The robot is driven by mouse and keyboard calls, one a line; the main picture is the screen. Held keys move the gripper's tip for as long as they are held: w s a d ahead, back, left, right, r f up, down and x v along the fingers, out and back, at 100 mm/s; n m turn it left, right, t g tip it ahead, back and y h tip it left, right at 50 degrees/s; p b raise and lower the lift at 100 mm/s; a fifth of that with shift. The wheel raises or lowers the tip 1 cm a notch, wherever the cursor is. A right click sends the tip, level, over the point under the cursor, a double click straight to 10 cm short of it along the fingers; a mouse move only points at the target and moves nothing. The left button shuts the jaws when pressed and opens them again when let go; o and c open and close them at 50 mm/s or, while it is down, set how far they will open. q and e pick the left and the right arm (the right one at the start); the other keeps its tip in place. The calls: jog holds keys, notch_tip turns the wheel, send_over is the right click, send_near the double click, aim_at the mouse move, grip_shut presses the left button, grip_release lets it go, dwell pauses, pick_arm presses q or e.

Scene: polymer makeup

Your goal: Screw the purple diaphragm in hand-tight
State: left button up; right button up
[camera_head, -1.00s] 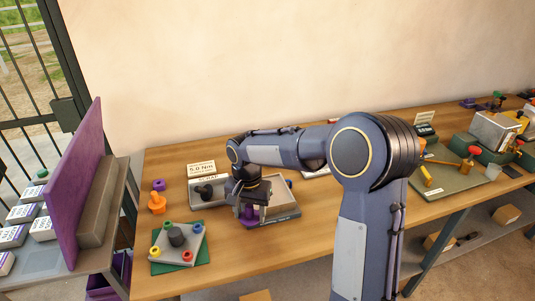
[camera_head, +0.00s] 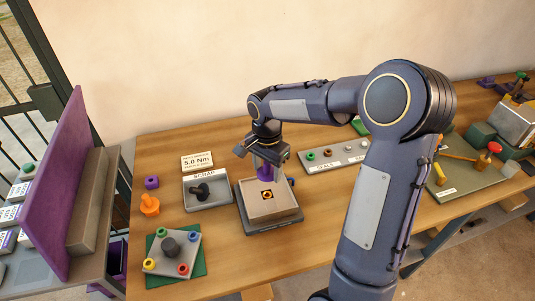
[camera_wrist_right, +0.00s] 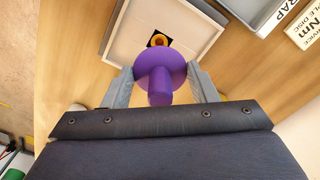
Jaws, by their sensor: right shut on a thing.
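My right gripper (camera_head: 268,170) is shut on the purple diaphragm (camera_wrist_right: 160,72), a disc with a thick stem. In the right wrist view the disc sits between the two grey fingers, with the stem toward my palm. In the head view the purple part (camera_head: 290,182) shows beneath the gripper, above the far side of a pale square box (camera_head: 280,208). The box stands on a grey base. On its floor is a black square with an orange ring (camera_head: 267,195), which also shows beyond the diaphragm in the wrist view (camera_wrist_right: 158,40). The diaphragm appears apart from the ring. My left gripper is not in view.
A scrap tray (camera_head: 212,203) with a black part stands left of the box, and a 5.0 Nm sign (camera_head: 197,162) behind it. A plate with colored knobs (camera_head: 172,253) lies front left. A seals strip (camera_head: 335,156) is behind right. Bare wood lies in front.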

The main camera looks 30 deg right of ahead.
jog(key=shift+w, duration=0.1)
jog(key=shift+s+a+r, duration=0.1)
jog(key=shift+s+r, duration=0.1)
jog(key=shift+s, duration=0.05)
jog(key=shift+w+f, duration=0.1)
jog(key=shift+f, duration=0.1)
jog(key=shift+f+b, duration=0.5)
jog(key=shift+b, duration=0.05)
jog(key=b, duration=0.4)
send_over(267, 189)
jog(key=s+a, duration=0.1)
jog(key=s, duration=0.1)
jog(key=shift+w+f, duration=0.1)
jog(key=shift+f, duration=2.15)
jog(key=shift+f+b, duration=1.15)
jog(key=shift+f, duration=0.5)
jog(key=o, duration=1.1)
jog(key=shift+r, duration=0.15)
